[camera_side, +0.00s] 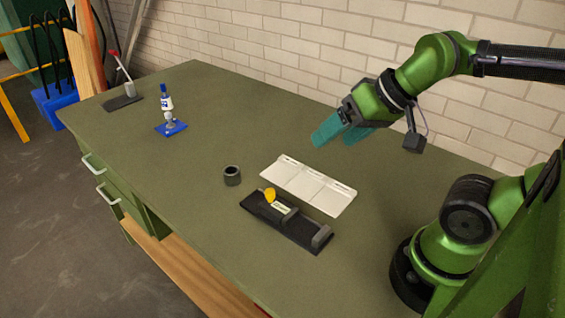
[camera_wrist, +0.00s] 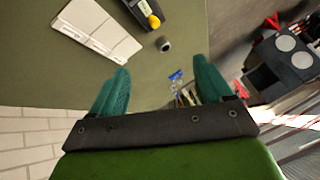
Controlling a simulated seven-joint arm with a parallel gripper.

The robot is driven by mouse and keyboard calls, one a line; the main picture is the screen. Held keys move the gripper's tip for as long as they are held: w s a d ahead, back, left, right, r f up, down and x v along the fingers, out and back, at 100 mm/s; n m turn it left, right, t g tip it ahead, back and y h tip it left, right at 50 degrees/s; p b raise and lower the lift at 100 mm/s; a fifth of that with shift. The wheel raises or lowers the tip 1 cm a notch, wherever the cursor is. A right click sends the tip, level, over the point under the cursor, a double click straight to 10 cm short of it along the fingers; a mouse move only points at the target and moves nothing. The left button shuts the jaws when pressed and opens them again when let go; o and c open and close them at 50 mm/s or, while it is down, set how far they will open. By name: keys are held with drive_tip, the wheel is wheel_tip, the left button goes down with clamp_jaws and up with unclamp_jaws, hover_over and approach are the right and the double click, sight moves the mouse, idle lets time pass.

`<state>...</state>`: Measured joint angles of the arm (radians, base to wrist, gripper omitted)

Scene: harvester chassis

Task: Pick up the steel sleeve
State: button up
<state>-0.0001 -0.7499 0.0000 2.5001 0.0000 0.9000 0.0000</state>
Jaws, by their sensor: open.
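The steel sleeve (camera_side: 232,176) is a short dark grey hollow cylinder standing upright on the green bench top, left of the white tray. It also shows small in the wrist view (camera_wrist: 164,45), above the gap between my fingers. My gripper (camera_side: 340,130) has teal fingers and hangs in the air above the back right of the bench, well apart from the sleeve. In the wrist view my gripper (camera_wrist: 160,85) is open with nothing between its fingers.
A white sectioned tray (camera_side: 308,186) and a black fixture (camera_side: 287,222) with a yellow knob lie near the sleeve. A blue-based bottle stand (camera_side: 171,127) and a dark base with a red-tipped lever (camera_side: 123,101) stand farther left. A brick wall (camera_side: 300,50) runs behind the bench.

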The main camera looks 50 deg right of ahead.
drive_tip(key=m+g+h, duration=0.2)
drive_tip(key=m+g, duration=0.2)
drive_tip(key=g, duration=0.3)
hover_over(231, 170)
wheel_tip(231, 170, down, 7)
wheel_tip(231, 170, down, 17)
drive_tip(key=shift+s, duration=0.1)
drive_tip(key=shift+c, duration=0.2)
